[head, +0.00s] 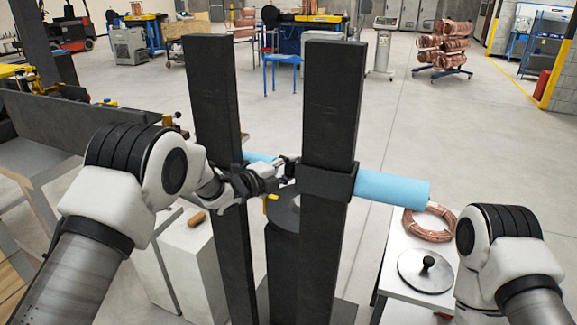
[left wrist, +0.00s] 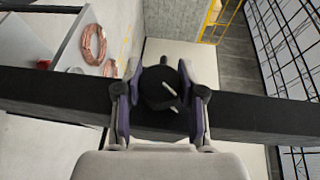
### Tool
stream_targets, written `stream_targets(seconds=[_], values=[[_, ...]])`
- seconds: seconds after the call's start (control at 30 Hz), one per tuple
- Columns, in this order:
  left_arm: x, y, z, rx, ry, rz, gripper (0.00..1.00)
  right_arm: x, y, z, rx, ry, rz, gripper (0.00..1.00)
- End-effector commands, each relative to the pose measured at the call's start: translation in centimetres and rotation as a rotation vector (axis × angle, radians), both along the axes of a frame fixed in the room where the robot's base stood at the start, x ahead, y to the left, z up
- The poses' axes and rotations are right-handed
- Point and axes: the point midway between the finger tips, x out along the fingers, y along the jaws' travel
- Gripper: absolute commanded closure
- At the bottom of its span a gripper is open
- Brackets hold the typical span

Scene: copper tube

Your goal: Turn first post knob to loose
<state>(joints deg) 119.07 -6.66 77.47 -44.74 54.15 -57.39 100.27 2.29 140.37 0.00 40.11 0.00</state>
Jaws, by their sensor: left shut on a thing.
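Two dark upright posts stand in the middle of the head view, a left post (head: 212,110) and a right post (head: 330,110). A light blue roll (head: 392,188) runs crosswise at the posts, with a dark collar (head: 327,182) around the right post. My left gripper (head: 284,167) reaches across the left post to the near side of the right one. In the left wrist view its fingers (left wrist: 158,90) are shut on a black knob (left wrist: 158,88) on a dark post (left wrist: 245,118). My right arm shows at the lower right, but its gripper is out of view.
A black reel (head: 284,203) sits between the posts. A white table (head: 398,240) at the right holds a copper coil (head: 428,223) and a grey disc with a black knob (head: 427,270). A dark bench (head: 75,125) stands at the left.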

Motion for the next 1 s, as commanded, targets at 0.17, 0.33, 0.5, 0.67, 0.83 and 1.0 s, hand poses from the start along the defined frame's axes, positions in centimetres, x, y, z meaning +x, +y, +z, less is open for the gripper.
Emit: stream_targets(seconds=[0.17,0.33,0.5,0.67,0.83,1.0], values=[[-0.1,-0.2,0.6,0.045,0.127,-0.005,0.96,0.0,0.0,2.3,0.0,0.0,0.0,1.0],[-0.1,-0.2,0.5,0.078,0.231,-0.005,0.96,0.0,0.0,4.6,0.0,0.0,0.0,1.0],[-0.1,-0.2,0.3,0.1,0.3,-0.006,0.96,0.0,0.0,6.2,0.0,0.0,0.0,1.0],[-0.2,-0.2,-0.1,0.11,0.333,-0.007,0.96,0.0,0.0,6.8,0.0,0.0,0.0,1.0],[-0.2,-0.2,-0.3,0.112,0.342,-0.006,0.96,0.0,0.0,6.8,0.0,0.0,0.0,1.0],[-0.2,-0.2,-0.4,0.112,0.342,-0.007,0.96,0.0,0.0,6.7,0.0,0.0,0.0,1.0]])
